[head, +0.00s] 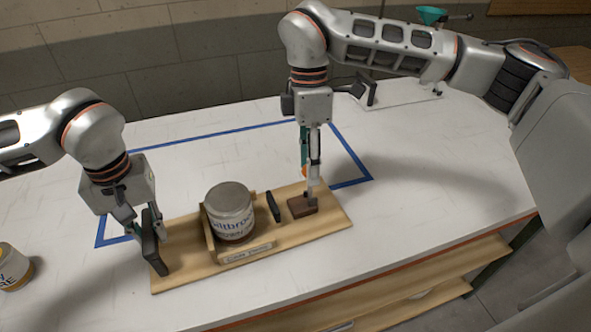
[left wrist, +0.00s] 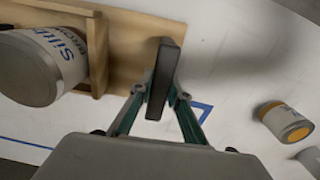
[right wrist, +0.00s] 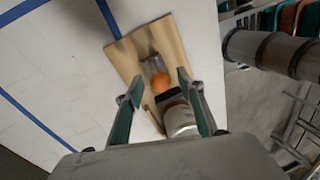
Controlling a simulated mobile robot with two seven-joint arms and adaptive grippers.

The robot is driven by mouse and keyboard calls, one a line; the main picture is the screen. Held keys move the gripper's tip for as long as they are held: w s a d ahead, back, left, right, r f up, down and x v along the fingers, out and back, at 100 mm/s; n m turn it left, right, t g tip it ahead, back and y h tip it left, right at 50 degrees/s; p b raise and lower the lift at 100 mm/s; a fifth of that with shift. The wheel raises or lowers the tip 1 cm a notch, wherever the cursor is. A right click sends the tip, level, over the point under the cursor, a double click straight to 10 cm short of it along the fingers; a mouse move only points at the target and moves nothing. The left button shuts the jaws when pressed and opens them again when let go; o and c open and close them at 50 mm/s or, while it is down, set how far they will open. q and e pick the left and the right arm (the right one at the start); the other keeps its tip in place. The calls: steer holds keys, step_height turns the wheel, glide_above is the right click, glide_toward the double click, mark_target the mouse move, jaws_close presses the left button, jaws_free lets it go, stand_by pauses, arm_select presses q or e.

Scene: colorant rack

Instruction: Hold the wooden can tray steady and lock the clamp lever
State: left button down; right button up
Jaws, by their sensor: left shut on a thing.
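The wooden can tray (head: 178,246) lies on the white table, holding a labelled paint can (head: 231,212) between wooden walls. It also shows in the left wrist view (left wrist: 125,45). My left gripper (head: 150,222) is shut on the upright black handle (head: 153,246) at the tray's left end; the left wrist view shows this handle between the fingers (left wrist: 165,78). A brown clamp block (head: 302,206) and a black pad (head: 274,207) sit right of the can. The clamp lever's orange knob (right wrist: 159,82) lies between the spread fingers of my open right gripper (right wrist: 154,88); contact is unclear.
Blue tape (head: 352,160) outlines a rectangle on the table behind and around the tray. Another paint can (head: 14,268) stands at the left. The table's front edge (head: 400,260) is close to the tray, with a wooden shelf below.

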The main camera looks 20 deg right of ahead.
steer(key=shift+s+f, duration=0.15)
steer(key=shift+f, duration=0.75)
jaws_close()
steer(key=shift+d+f+n+g+y, duration=0.1)
steer(key=shift+d+f+y, duration=0.15)
steer(key=shift+d+y, duration=0.8)
steer(key=shift+d+f+n+g+y, duration=0.1)
steer(key=shift+d+f+y, duration=0.2)
steer(key=shift+d+y, duration=0.8)
steer(key=shift+d+f+n+g+y, duration=0.1)
steer(key=shift+d+f+y, duration=0.25)
steer(key=shift+y, duration=1.3)
steer(key=shift+w+d, duration=0.15)
steer(key=shift+w, duration=0.05)
